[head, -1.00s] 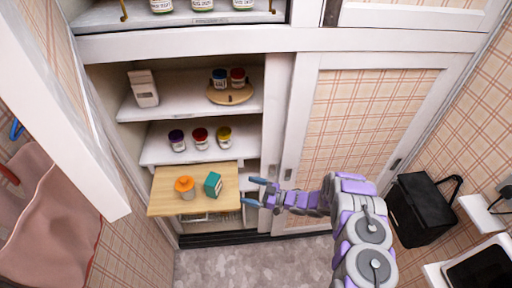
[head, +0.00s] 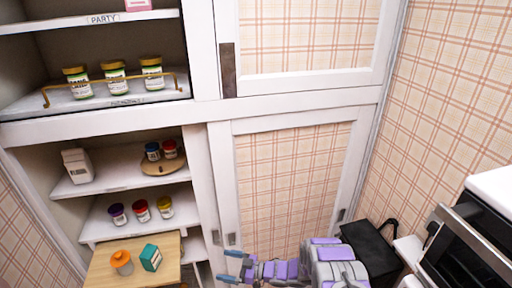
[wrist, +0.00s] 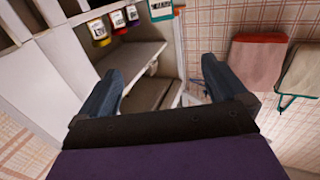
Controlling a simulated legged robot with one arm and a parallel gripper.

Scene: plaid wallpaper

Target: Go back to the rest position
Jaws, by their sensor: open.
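My gripper (head: 233,267) is at the bottom of the head view, just right of the pull-out wooden board. Its two blue fingers are apart, with nothing between them. In the wrist view my gripper (wrist: 160,85) also shows spread and empty, with shelves beyond it. My purple and grey arm reaches in from the lower right of the head view.
The wooden board (head: 103,272) holds an orange-topped jar (head: 122,263) and a teal box (head: 151,258). Several jars stand on the shelves above. A sliding panel door (head: 285,185) is to the right. A black bag (head: 372,250) and an oven-like appliance (head: 465,255) stand at right.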

